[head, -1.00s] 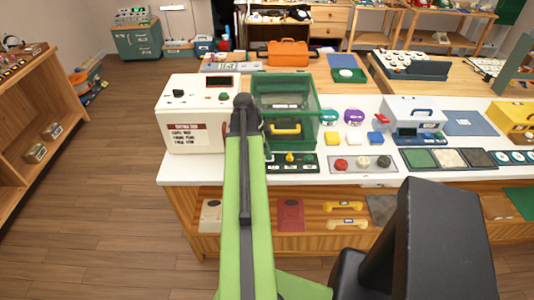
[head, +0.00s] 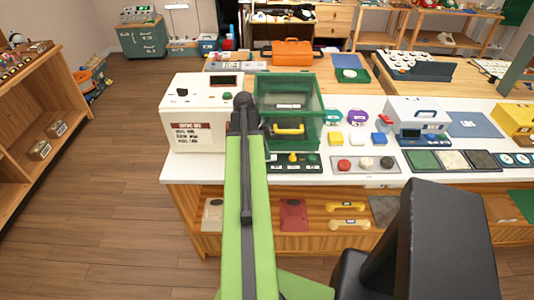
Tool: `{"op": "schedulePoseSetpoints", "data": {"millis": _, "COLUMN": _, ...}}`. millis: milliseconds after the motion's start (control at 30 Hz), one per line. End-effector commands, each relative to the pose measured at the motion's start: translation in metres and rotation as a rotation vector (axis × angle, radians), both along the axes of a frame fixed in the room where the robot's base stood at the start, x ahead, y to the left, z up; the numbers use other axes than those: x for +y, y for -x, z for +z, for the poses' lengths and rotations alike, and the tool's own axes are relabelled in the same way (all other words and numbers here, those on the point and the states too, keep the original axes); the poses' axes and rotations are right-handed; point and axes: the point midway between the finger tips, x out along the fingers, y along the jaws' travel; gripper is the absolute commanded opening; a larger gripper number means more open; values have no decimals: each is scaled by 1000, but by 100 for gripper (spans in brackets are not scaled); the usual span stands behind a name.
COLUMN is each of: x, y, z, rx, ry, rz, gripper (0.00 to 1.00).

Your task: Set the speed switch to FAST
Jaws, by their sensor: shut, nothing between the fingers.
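A white box (head: 181,113) with a dark display, a black knob or switch (head: 182,92) and a green button stands at the left end of the white counter. Its dark red label is too small to read. A dark green strip (head: 276,164) with a yellow-topped control (head: 292,157) lies at the counter's front edge, partly hidden by my arm. I cannot read any speed or FAST marking, so I cannot tell which control is the speed switch. My gripper (head: 244,102) is shut and empty, seen end-on between the white box and the green case; its fingertips are hard to make out.
A green clear-lidded case (head: 288,98) with a yellow handle stands just right of my gripper. A grey strip with round buttons (head: 365,164) lies along the front edge. A white and blue box (head: 417,118) stands farther right. Wooden shelves stand at left; floor before the counter is clear.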

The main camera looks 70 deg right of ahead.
Motion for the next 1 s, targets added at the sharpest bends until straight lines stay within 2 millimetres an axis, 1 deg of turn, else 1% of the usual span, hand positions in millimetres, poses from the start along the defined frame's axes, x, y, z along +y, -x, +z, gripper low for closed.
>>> {"op": "schedulePoseSetpoints", "data": {"millis": 167, "x": 1, "y": -2, "z": 17, "rx": 0, "ry": 0, "rz": 1, "gripper": 0}}
{"op": "schedulePoseSetpoints", "data": {"millis": 267, "x": 2, "y": -4, "z": 35, "rx": 0, "ry": 0, "rz": 3, "gripper": 0}}
{"op": "schedulePoseSetpoints", "data": {"millis": 367, "x": 4, "y": -7, "z": 57, "rx": -1, "ry": -1, "rz": 4, "gripper": 0}}
{"op": "schedulePoseSetpoints", "data": {"millis": 600, "x": 10, "y": -25, "z": 113, "rx": -1, "ry": -1, "rz": 2, "gripper": 0}}
{"op": "schedulePoseSetpoints", "data": {"millis": 700, "x": 13, "y": -31, "z": 129, "rx": -1, "ry": -1, "rz": 1, "gripper": 0}}
{"op": "schedulePoseSetpoints", "data": {"millis": 800, "x": 15, "y": -35, "z": 135, "rx": -1, "ry": -1, "rz": 1, "gripper": 0}}
{"op": "schedulePoseSetpoints", "data": {"millis": 1000, "x": 15, "y": -37, "z": 133, "rx": -1, "ry": 0, "rz": 1, "gripper": 0}}
